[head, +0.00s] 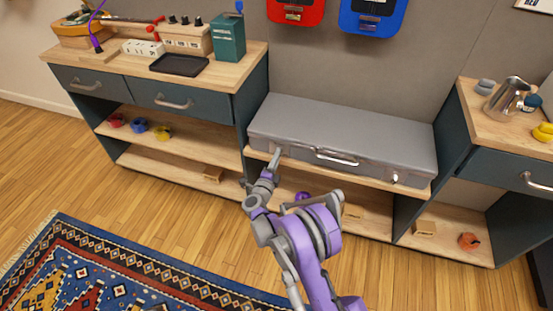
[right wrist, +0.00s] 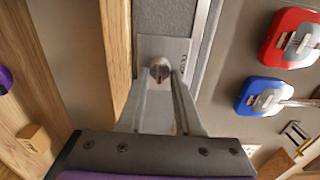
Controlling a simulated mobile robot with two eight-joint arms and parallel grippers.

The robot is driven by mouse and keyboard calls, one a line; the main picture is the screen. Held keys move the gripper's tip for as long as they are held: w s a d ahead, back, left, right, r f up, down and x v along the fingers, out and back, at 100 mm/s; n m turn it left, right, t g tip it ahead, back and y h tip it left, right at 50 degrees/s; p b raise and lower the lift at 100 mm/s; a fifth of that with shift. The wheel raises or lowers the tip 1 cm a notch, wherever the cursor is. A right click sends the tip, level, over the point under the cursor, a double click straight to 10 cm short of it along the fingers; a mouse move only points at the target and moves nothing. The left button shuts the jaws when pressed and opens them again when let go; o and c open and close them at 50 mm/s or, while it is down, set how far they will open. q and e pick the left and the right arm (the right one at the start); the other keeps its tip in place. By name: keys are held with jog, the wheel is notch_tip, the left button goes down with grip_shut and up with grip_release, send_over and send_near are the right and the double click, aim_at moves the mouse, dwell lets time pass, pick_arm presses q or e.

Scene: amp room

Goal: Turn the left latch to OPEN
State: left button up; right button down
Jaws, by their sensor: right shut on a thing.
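A grey case (head: 345,130) lies flat and closed on the low shelf unit, with a handle (head: 337,158) at the middle of its front. The right latch (head: 396,178) shows near the right end. My right gripper (head: 276,154) reaches the left part of the case front and hides the left latch in the head view. In the right wrist view, the left latch (right wrist: 160,70) is a round metal knob on a pale plate (right wrist: 176,50). The gripper's fingertips are shut on the knob. Small marking on the plate is too blurred to read. My left gripper is out of view.
Left is a workbench with drawers (head: 175,102) and a dark tray (head: 179,65). Right is a cabinet holding a metal jug (head: 506,98). Red (head: 296,10) and blue (head: 370,16) boxes hang on the wall. A patterned rug (head: 110,265) covers the floor at lower left.

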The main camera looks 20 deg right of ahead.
dwell(0.3)
jog(key=c, duration=0.6)
grip_release()
jog(key=p+v, duration=0.1)
jog(key=v, duration=1)
jog(key=shift+p, duration=0.35)
jog(key=shift+w+r, duration=0.1)
jog(key=shift+w, duration=0.05)
